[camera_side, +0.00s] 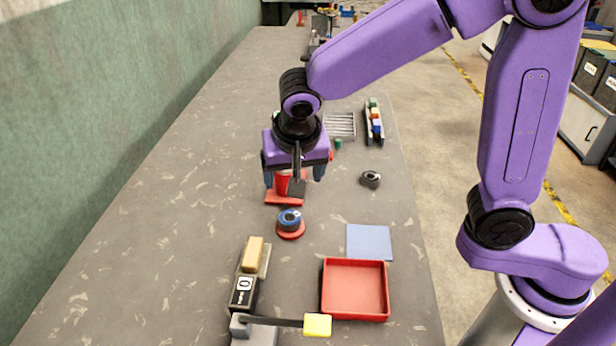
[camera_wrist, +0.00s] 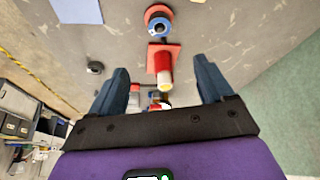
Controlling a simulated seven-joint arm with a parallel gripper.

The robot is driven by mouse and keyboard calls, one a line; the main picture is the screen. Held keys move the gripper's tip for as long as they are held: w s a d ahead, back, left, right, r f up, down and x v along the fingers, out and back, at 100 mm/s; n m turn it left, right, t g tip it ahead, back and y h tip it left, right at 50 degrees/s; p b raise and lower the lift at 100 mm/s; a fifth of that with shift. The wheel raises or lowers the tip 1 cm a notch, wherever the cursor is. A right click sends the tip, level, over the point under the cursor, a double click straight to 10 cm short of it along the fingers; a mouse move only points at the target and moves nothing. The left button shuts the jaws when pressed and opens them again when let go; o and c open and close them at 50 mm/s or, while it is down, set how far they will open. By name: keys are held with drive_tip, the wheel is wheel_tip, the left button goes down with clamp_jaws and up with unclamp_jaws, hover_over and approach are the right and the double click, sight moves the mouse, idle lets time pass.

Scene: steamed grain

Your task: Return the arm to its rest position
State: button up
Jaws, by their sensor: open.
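My gripper (camera_side: 296,172) is open and hangs over the table, fingers pointing down. In the side view it is in front of a red cylinder (camera_side: 281,182) on a red square base (camera_side: 284,199), and partly hides it. In the wrist view my gripper (camera_wrist: 165,92) shows two blue fingers spread wide with nothing held. The red cylinder (camera_wrist: 164,68), with a pale end, shows beyond the fingers, apart from both. How high the fingertips are above it I cannot tell exactly.
A blue-and-black round part on a red disc (camera_side: 290,222), a red tray (camera_side: 355,289), a blue-grey mat (camera_side: 370,242) and a lever with a yellow end (camera_side: 317,325) stand nearer. A dark round object (camera_side: 370,179), a rack (camera_side: 340,125) and a block holder (camera_side: 373,122) lie right and behind.

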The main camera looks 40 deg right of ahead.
drive_tip(key=s+d+n+g+y, duration=0.1)
drive_tip(key=s+d+n, duration=0.7)
drive_tip(key=s, duration=0.4)
drive_tip(key=s+d+f+n+g+y, duration=0.1)
drive_tip(key=s+d+n+g, duration=0.1)
drive_tip(key=s+d+n, duration=0.6)
drive_tip(key=s+n, duration=0.2)
drive_tip(key=s, duration=0.2)
drive_tip(key=shift+d+f+g, duration=0.15)
drive_tip(key=shift+d+g, duration=0.1)
drive_tip(key=shift+g, duration=0.05)
